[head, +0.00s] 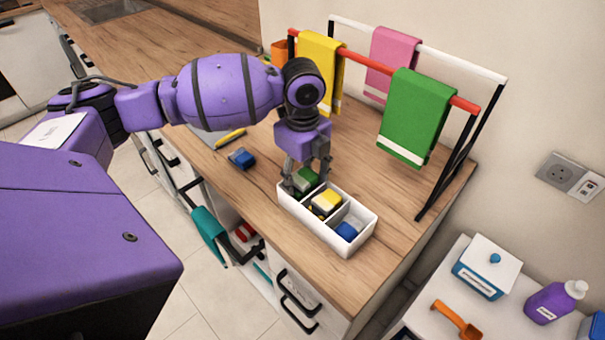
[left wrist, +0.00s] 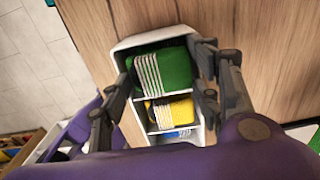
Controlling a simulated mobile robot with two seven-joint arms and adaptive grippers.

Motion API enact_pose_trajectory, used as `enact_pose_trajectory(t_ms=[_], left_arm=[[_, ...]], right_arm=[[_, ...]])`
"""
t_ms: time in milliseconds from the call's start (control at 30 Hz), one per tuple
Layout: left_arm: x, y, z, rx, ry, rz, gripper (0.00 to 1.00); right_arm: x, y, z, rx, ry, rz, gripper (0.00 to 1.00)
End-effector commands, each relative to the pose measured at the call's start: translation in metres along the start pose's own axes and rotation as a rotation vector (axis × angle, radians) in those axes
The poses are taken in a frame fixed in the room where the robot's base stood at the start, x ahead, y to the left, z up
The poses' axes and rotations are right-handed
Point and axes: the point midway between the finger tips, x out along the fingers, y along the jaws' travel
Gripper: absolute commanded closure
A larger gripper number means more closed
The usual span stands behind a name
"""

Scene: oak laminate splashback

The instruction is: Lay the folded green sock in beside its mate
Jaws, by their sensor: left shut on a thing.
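The white box (head: 362,237) on the counter has three compartments in a row. My left gripper (head: 306,180) points down at its far-left compartment, shut on a folded green sock (left wrist: 162,70) with white stripes. The sock is in or just over that compartment; I cannot tell whether it touches the bottom. Its mate cannot be told apart from it. A yellow folded sock (head: 327,202) lies in the middle compartment and a blue one (head: 347,231) in the near-right compartment. Both also show in the left wrist view. My right gripper is not in view.
A blue folded item (head: 242,158) lies on the counter left of the box. A rack with yellow (head: 320,65), pink (head: 391,62) and green (head: 416,115) towels stands behind. A side table at lower right holds a purple bottle (head: 555,300) and an orange scoop (head: 456,320).

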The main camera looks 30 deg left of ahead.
Motion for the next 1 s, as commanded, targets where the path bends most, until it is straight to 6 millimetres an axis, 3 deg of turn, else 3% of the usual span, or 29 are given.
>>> enact_pose_trajectory(t_ms=[67,100,233,833,1000], left_arm=[[0.012,0.005,-0.002,0.0,0.007,0.018,0.61],[0.012,0.005,-0.002,0.0,0.007,0.019,0.38],[0.013,0.005,-0.003,0.0,0.008,0.021,0.21],[0.006,0.003,-0.002,0.001,0.004,0.011,0.21],[-0.014,0.002,-0.001,0.001,0.003,0.007,0.21]], right_arm=[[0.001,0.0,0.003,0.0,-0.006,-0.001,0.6],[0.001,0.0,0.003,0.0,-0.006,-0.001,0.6],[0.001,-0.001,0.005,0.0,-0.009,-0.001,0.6],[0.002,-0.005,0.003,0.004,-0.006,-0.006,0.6],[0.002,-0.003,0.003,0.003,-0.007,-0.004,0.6]])
